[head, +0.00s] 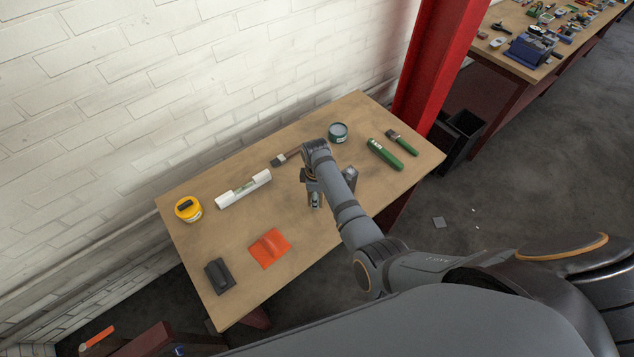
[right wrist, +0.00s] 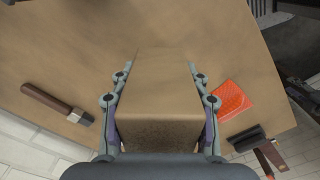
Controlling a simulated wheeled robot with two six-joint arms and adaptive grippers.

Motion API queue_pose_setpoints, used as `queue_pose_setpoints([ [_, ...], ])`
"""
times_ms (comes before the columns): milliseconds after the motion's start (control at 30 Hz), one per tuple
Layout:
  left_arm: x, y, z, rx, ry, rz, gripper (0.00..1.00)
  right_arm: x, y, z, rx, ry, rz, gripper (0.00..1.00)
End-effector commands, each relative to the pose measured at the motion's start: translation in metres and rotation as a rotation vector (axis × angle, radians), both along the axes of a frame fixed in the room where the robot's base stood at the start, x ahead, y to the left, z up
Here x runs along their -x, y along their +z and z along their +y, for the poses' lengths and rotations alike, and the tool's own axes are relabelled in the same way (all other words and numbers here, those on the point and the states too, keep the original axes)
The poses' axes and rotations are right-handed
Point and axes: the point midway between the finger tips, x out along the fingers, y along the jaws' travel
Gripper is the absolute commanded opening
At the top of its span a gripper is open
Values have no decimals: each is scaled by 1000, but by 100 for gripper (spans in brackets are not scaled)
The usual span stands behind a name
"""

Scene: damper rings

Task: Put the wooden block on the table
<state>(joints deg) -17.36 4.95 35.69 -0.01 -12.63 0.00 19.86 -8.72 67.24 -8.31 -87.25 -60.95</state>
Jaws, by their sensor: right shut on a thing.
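The wooden block (right wrist: 160,105) is brown and fills the space between the two fingers of my right gripper (right wrist: 160,115) in the right wrist view. The fingers are shut on its two sides. Its colour is close to that of the wooden table (head: 225,245), and I cannot tell whether its underside touches the tabletop. In the head view my right gripper (head: 328,188) points down over the middle of the table, and the wrist and fingers hide the block. My left gripper does not show.
The front middle is clear.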

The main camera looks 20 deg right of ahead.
Motion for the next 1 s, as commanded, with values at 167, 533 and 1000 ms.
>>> queue_pose_setpoints([
  [167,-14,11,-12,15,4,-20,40,8,-3,2,0,12,-1,9],
  [533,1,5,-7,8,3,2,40,8,-8,1,-1,12,0,9],
  [1000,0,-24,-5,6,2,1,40,7,-53,2,-1,11,-2,9],
])
